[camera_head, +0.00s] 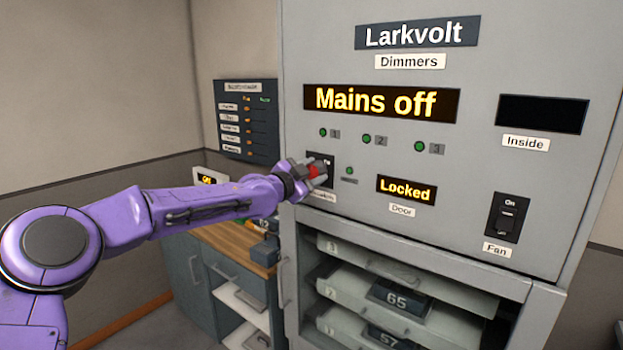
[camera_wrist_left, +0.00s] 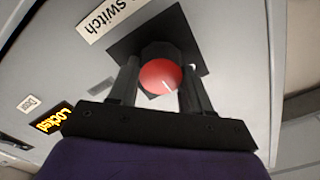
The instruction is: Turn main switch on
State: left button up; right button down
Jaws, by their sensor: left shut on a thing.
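The main switch is a red round knob (camera_wrist_left: 160,77) with a white pointer line, on a black plate (camera_wrist_left: 196,42) on the grey cabinet front. My left gripper (camera_wrist_left: 157,85) is shut on the knob, one finger on each side. In the head view my left gripper (camera_head: 318,172) covers most of the red knob (camera_head: 313,171). The "Mains off" display (camera_head: 382,102) is lit above it. A label ending in "Switch" (camera_wrist_left: 110,17) shows in the left wrist view. My right gripper is not in view.
The "Locked" door display (camera_head: 406,190) is right of the knob, and a fan rocker switch (camera_head: 507,217) is farther right. Drawers numbered 65 and 57 sit below in the cabinet. A wooden-topped side counter (camera_head: 226,240) stands at the left.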

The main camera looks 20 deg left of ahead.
pick_arm(q)
jog(key=m+b, duration=0.1)
jog(key=m, duration=0.3)
jog(key=shift+f+m, duration=0.15)
jog(key=shift+m, duration=0.25)
jog(key=shift+m+b, duration=1.45)
jog(key=shift+m, duration=1.05)
jog(key=o, duration=1.1)
jog(key=shift+d, duration=0.1)
jog(key=shift+c, duration=0.2)
jog(key=shift+s, duration=0.1)
